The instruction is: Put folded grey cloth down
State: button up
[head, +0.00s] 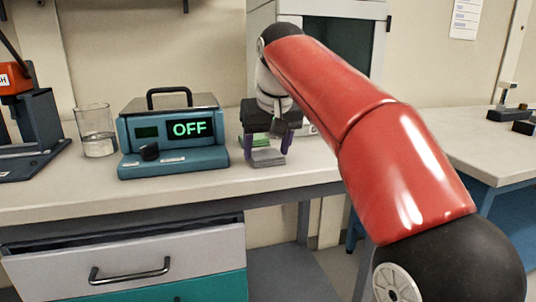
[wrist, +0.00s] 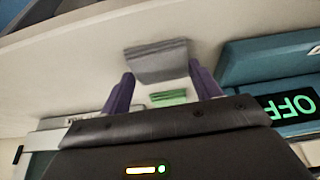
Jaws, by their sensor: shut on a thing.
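The folded grey cloth (head: 268,158) is between the purple fingers of my gripper (head: 267,148), just right of the blue instrument. In the wrist view the cloth (wrist: 160,62) spans the gap between the fingertips of my gripper (wrist: 161,74), which is shut on it. The cloth is low over the bench top; I cannot tell if its underside touches the surface. A small green thing (wrist: 168,97) shows between the fingers, and I cannot tell whether it touches the cloth.
The blue instrument (head: 175,140) with a lit OFF display stands close left of my gripper. A glass beaker (head: 97,132) of clear liquid is further left. The bench top (head: 215,185) is bare in front. A drawer (head: 125,262) below is slightly open.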

jog(key=shift+f, duration=0.1)
jog(key=o, duration=0.9)
jog(key=shift+f+b, duration=0.3)
jog(key=shift+b, duration=0.2)
jog(key=v, duration=0.2)
jog(key=p+v, duration=0.1)
jog(key=v, duration=0.2)
jog(key=d+p+v, duration=0.1)
jog(key=v, duration=0.1)
jog(key=shift+s+r, duration=0.25)
jog(key=s+d+f+m, duration=0.1)
jog(key=s+d+f, duration=0.3)
jog(key=s+f, duration=0.3)
jog(key=s+d+f+m+h, duration=0.1)
jog(key=s+d+f, duration=0.4)
jog(key=s+f, duration=0.3)
jog(key=s+d+f+m+t, duration=0.1)
jog(key=s+d+f, duration=0.3)
jog(key=s+f, duration=0.4)
jog(key=shift+d+f+m, duration=0.1)
jog(key=shift+f+m, duration=0.05)
jog(key=shift+f, duration=0.85)
jog(key=shift+d+f+m, duration=0.15)
jog(key=shift+f, duration=0.8)
